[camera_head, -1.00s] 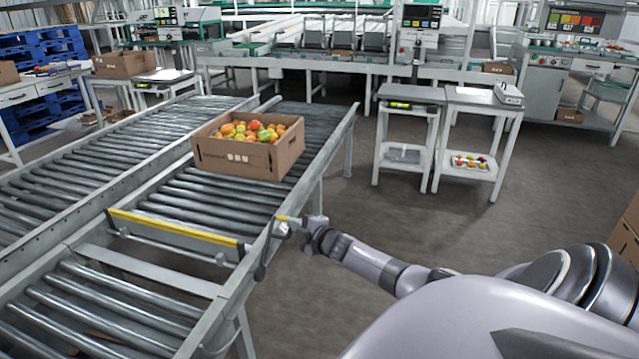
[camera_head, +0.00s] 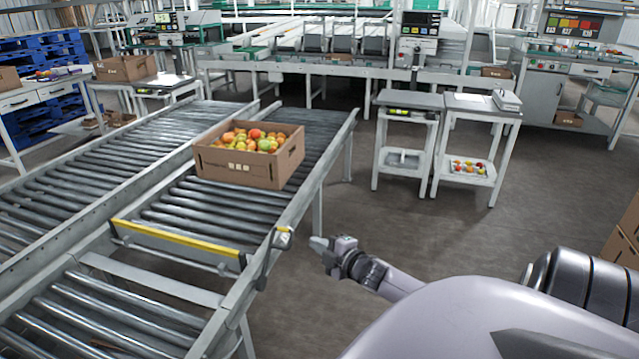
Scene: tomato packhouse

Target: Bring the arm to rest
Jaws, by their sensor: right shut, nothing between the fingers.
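My right arm reaches in from the lower right. Its gripper (camera_head: 318,243) is shut and empty, over the grey floor just right of the roller conveyor (camera_head: 312,186). A gap separates it from the handle (camera_head: 283,237) at the right end of a yellow-topped gate bar (camera_head: 178,237) across the conveyor. A cardboard box (camera_head: 238,168) full of red, orange and green tomatoes (camera_head: 255,140) stands on the rollers behind the bar. My left gripper is not in view.
Two small white-legged tables (camera_head: 408,100) (camera_head: 482,104) stand beyond the gripper, one with a tray of tomatoes (camera_head: 468,167) on its lower shelf. Cardboard boxes (camera_head: 627,235) stand at the right edge. The floor (camera_head: 440,235) between is clear.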

